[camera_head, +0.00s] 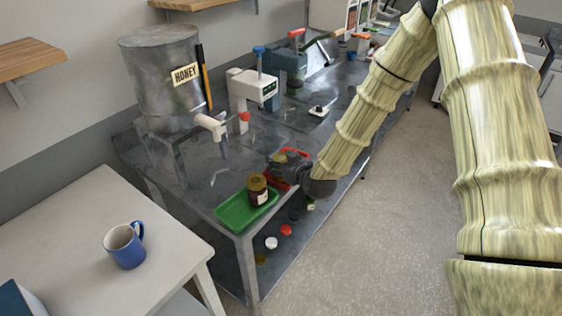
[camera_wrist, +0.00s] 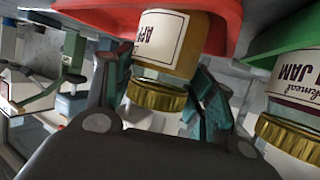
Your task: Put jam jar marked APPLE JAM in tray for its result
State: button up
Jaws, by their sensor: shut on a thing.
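My gripper (camera_head: 284,166) is low over the near end of the metal bench. In the wrist view its dark teal fingers (camera_wrist: 158,98) are shut around a jar (camera_wrist: 172,45) with amber contents and a gold lid. Its label reads "APP", upside down, with the rest cut off. The held jar is in front of a red tray (camera_wrist: 80,8), which also shows beside the gripper in the head view (camera_head: 295,152); whether they touch is unclear. A green tray (camera_head: 228,217) holds a dark jar (camera_head: 258,191) with a gold lid; in the wrist view its label (camera_wrist: 297,70) shows "JAM".
A metal tank (camera_head: 160,75) marked HONEY and a white device (camera_head: 250,90) stand along the bench. Several coloured round pieces (camera_head: 286,230) lie below the bench edge. A blue mug (camera_head: 125,247) stands on a white table (camera_head: 70,225). Floor on the right is clear.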

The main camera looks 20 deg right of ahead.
jog(key=shift+f, duration=0.15)
jog(key=o, duration=1.4)
jog(key=shift+s+r, duration=0.1)
jog(key=shift+r, duration=0.15)
jog(key=b+v, duration=0.3)
jog(key=v, duration=0.9)
jog(key=s+a+f+m+g+h, duration=0.1)
jog(key=s+f+g, duration=0.2)
jog(key=s+f, duration=0.6)
jog(key=s+f+g, duration=0.4)
jog(key=s+f, duration=0.1)
jog(key=f, duration=0.8)
jog(key=s+f+m+g+h, duration=0.1)
jog(key=s+f+g, duration=0.2)
jog(key=s+f, duration=0.4)
jog(key=s+f+g, duration=0.3)
jog(key=s+f, duration=0.4)
jog(key=s, duration=0.8)
jog(key=shift+a+m+h, duration=0.2)
jog(key=shift+m+h, duration=0.2)
